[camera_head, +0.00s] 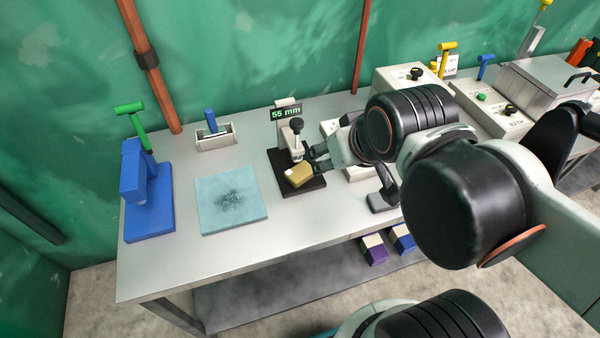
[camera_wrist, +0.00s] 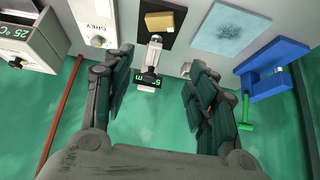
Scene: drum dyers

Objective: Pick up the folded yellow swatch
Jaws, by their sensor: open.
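The folded yellow swatch (camera_head: 299,174) is a small tan-yellow block lying on the black base (camera_head: 311,187) of a gauge whose display reads 55 mm. It also shows in the wrist view (camera_wrist: 160,21), flat on the dark base and beyond my fingertips. My gripper (camera_head: 317,160) is just right of the swatch in the head view, close to the gauge post. The gauge (camera_wrist: 151,68) appears between the fingers there. I cannot tell whether a finger touches the swatch.
A pale blue mat (camera_head: 232,205) with a dark smudge and a blue press (camera_head: 147,195) with a green lever stand left on the grey table (camera_head: 190,255). Control boxes (camera_head: 405,78) stand at the right. Purple and blue folded pieces (camera_head: 374,250) lie on the lower shelf.

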